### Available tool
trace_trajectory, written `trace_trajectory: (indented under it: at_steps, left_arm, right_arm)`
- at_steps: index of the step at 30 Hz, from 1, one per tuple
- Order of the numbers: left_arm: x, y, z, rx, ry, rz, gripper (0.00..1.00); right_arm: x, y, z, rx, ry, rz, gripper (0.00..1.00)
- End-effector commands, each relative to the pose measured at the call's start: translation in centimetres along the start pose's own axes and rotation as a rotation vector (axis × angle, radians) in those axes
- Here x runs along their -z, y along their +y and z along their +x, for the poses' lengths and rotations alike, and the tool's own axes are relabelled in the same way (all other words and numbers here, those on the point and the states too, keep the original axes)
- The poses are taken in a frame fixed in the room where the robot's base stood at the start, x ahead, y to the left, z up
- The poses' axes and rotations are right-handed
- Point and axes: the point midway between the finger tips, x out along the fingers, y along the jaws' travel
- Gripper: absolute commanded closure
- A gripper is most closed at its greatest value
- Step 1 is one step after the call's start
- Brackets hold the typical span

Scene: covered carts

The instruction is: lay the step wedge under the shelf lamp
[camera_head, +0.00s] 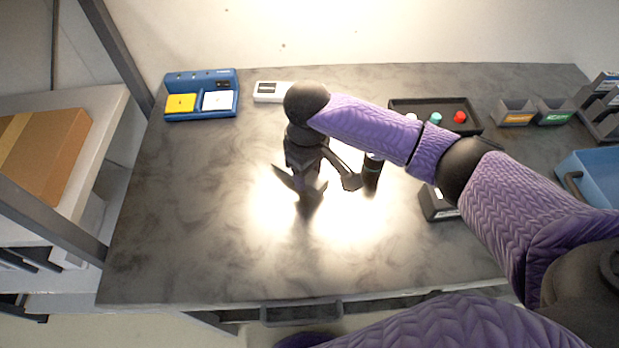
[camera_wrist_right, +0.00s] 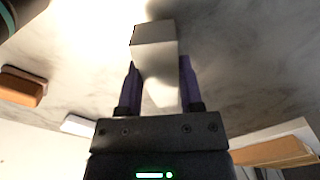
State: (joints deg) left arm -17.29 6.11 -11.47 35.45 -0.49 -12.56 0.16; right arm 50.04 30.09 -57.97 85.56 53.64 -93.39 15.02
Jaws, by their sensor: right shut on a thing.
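My right gripper (camera_head: 305,187) is over the brightly lit middle of the table, pointing down. In the right wrist view its fingers (camera_wrist_right: 158,85) are shut on a pale grey block (camera_wrist_right: 155,35), which seems to be the step wedge. Its steps cannot be made out clearly. In the head view the block is hidden by the gripper or lost in glare. A bright pool of light (camera_head: 345,225) lies on the table around and below the gripper. The lamp itself is not in view. My left gripper is not in view.
A dark cylinder (camera_head: 372,172) stands close right of the gripper. A dark box (camera_head: 436,207) is farther right. A blue holder (camera_head: 172,116), a white device (camera_head: 268,97), a black tray (camera_head: 472,130) and grey bins (camera_head: 515,106) line the back. The front left is clear.

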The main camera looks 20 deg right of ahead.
Motion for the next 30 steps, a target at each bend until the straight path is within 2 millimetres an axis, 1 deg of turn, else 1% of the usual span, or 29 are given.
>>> trace_trajectory:
  at_steps: [1, 3, 10, 13, 14, 15, 17, 18, 19, 26, 28, 29, 30]
  left_arm:
    - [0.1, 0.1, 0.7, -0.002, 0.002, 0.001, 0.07]
    - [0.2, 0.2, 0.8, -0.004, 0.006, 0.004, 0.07]
    - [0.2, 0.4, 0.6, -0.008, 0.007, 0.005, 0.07]
    - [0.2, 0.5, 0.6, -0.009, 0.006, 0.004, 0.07]
    - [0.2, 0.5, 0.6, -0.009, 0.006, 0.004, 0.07]
    - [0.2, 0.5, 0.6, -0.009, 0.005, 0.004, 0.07]
    - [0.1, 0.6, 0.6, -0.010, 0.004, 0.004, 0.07]
    - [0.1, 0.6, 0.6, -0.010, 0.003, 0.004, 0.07]
    - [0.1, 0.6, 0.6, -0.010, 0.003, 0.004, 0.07]
    - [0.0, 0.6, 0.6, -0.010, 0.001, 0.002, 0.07]
    - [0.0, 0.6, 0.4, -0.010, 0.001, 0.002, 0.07]
    - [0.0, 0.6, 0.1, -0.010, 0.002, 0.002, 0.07]
    - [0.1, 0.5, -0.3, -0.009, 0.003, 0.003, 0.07]
  right_arm:
    - [0.0, 0.0, 1.2, 0.001, -0.002, 0.000, 1.00]
    - [0.0, 0.0, 1.7, 0.001, -0.001, -0.001, 1.00]
    - [0.0, 0.0, 1.5, 0.000, 0.002, -0.002, 1.00]
    - [0.0, 0.0, 1.8, 0.000, 0.001, -0.002, 1.00]
    - [0.0, 0.0, 1.8, 0.000, 0.001, -0.002, 0.49]
    - [0.0, 0.0, 1.8, 0.000, 0.001, -0.002, 0.40]
    - [0.0, 0.0, 1.8, 0.000, 0.001, -0.002, 0.28]
    - [0.0, 0.0, 1.7, 0.000, 0.001, -0.002, 0.19]
    - [0.0, 0.0, 1.7, 0.000, 0.001, -0.002, 0.18]
    - [0.0, 0.0, 1.7, 0.000, 0.001, -0.002, 0.18]
    - [0.0, 0.0, 1.2, -0.001, 0.002, -0.002, 0.18]
    - [0.0, 0.0, 0.7, -0.001, 0.002, -0.002, 0.18]
    - [0.1, 0.0, -0.3, -0.001, 0.004, -0.001, 0.18]
